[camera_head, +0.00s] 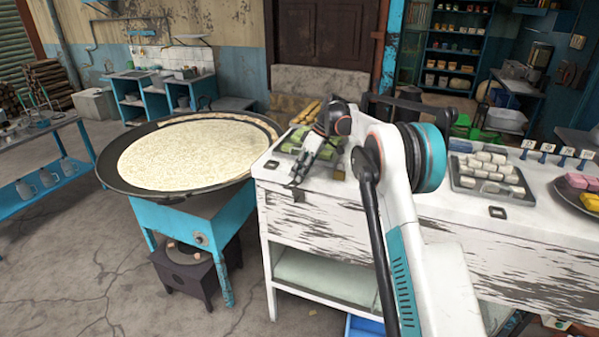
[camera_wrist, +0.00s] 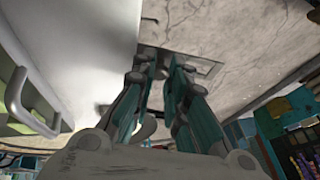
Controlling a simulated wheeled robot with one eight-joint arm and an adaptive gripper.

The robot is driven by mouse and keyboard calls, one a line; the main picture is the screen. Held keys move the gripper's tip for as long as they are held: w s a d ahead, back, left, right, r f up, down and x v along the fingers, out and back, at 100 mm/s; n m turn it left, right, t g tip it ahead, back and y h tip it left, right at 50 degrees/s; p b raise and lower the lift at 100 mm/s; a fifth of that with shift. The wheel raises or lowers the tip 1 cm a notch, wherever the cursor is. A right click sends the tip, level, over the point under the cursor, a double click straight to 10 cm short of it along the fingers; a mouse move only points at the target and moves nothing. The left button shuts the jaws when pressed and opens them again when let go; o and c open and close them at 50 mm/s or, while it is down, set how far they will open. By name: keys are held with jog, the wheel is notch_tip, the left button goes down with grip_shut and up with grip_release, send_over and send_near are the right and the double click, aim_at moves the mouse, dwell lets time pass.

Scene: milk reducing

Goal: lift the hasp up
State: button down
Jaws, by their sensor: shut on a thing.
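A flat dark metal hasp (camera_wrist: 207,68) shows in the wrist view, on a worn pale surface just beyond the fingertips. My gripper (camera_wrist: 164,66) reaches up to it with two teal and grey fingers, and the tips close on its near part. The fingers hide the held part, and I cannot tell how far it is raised. In the head view my gripper (camera_head: 298,176) points down at the left end of the white counter (camera_head: 330,215). The hasp is not clear there, as the fingers and arm cover that area.
A large round griddle (camera_head: 190,152) on a teal stand is close to the left of the counter. Green packets (camera_head: 296,139) lie by my gripper. A tray of white blocks (camera_head: 463,184) and a plate of coloured blocks (camera_head: 563,191) sit to the right. Floor is open at front left.

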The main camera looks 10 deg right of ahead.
jog(key=shift+a, duration=0.1)
jog(key=c, duration=1.5)
grip_release()
jog(key=shift+w, duration=0.1)
jog(key=shift+c, duration=0.2)
jog(key=v, duration=0.8)
